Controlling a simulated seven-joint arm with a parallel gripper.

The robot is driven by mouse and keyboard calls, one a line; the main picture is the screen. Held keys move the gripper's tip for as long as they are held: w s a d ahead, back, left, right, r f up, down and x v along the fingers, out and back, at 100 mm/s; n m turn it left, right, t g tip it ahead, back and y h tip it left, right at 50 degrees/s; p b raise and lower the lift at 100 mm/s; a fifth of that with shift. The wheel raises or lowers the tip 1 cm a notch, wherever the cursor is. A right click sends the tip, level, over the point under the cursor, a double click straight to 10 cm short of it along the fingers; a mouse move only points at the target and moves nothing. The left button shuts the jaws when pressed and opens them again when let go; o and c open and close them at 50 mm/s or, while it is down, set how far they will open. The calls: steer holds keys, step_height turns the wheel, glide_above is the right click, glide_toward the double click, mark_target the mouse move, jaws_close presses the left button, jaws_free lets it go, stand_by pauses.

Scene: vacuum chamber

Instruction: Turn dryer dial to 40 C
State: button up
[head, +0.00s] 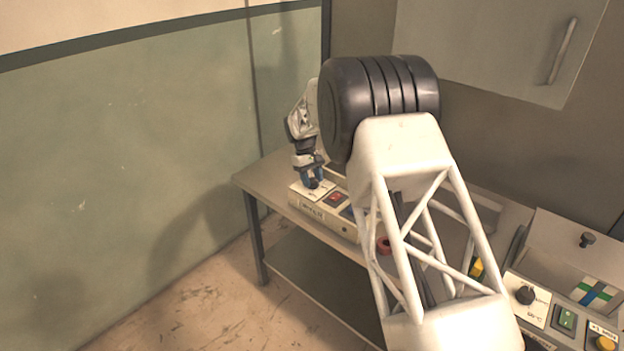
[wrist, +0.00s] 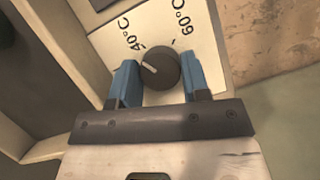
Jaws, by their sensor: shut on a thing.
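The dryer panel (head: 335,219) is on the near edge of the bench at the left, with its label on the front. My gripper (head: 312,182) reaches down to the panel's left end and hides the dial there in the head view. In the wrist view the dark round dial (wrist: 163,66) sits between the blue fingers of my gripper (wrist: 160,84), which is shut on it. The dial's white pointer line points left and slightly up, on the 40 °C side. The "40°C" and "60°C" marks (wrist: 183,18) are printed above the dial.
A red switch (head: 337,198) is right of the dial on the dryer panel. A second control panel with its own black knob (head: 525,295), a green switch (head: 564,317) and a yellow button (head: 605,343) stands at the right. A wall cabinet (head: 500,45) hangs above the bench.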

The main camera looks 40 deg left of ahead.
steer(key=shift+m+g, duration=0.3)
steer(key=shift+m, duration=0.7)
steer(key=o, duration=0.9)
steer(key=v, duration=0.7)
steer(key=shift+r, duration=0.4)
steer(key=shift+w, duration=0.1)
